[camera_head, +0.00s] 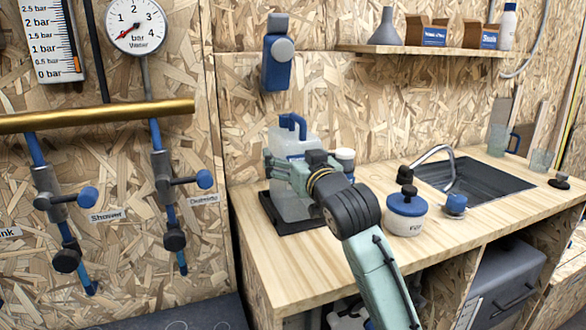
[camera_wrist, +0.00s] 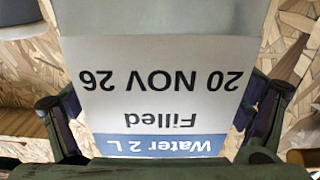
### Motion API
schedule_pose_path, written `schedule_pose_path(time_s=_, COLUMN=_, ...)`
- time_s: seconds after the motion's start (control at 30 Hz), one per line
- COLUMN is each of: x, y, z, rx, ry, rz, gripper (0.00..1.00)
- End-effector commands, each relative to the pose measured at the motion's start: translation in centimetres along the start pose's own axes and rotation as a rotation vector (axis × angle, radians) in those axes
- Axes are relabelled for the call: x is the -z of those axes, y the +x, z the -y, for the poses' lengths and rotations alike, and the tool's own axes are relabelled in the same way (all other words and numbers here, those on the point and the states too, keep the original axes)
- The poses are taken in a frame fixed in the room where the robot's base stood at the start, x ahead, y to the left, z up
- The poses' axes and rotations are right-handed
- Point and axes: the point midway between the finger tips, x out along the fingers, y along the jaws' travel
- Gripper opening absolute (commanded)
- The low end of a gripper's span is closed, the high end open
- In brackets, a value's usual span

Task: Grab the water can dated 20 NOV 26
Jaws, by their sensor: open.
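A translucent water can (camera_head: 291,136) with a blue handle stands on a black tray (camera_head: 287,224) at the left end of the wooden counter. In the wrist view, the can's label (camera_wrist: 160,90) appears upside down and reads "Water 2 L", "Filled", "20 NOV 26". My gripper (camera_head: 285,170) is at the can in the head view, and my arm hides part of the can. In the wrist view, my gripper's fingers (camera_wrist: 160,110) are open, one on each side of the label. I cannot tell whether they touch the can.
A white and blue pump jar (camera_head: 405,213) and a small blue item (camera_head: 456,204) stand right of my arm. A dark sink (camera_head: 470,185) lies behind them. A shelf (camera_head: 420,50) hangs above.

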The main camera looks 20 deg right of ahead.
Motion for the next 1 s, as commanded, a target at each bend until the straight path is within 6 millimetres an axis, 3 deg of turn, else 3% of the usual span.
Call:
schedule_pose_path(time_s=0.1, x=-0.02, y=-0.03, z=0.0, rx=0.0, ry=0.0, rz=0.0, gripper=0.94)
schedule_pose_path(time_s=0.9, x=-0.03, y=-0.05, z=-0.01, rx=0.0, ry=0.001, rz=0.0, gripper=0.4)
schedule_pose_path(time_s=1.0, x=0.02, y=-0.07, z=-0.01, rx=0.0, ry=0.0, rz=-0.001, gripper=0.4)
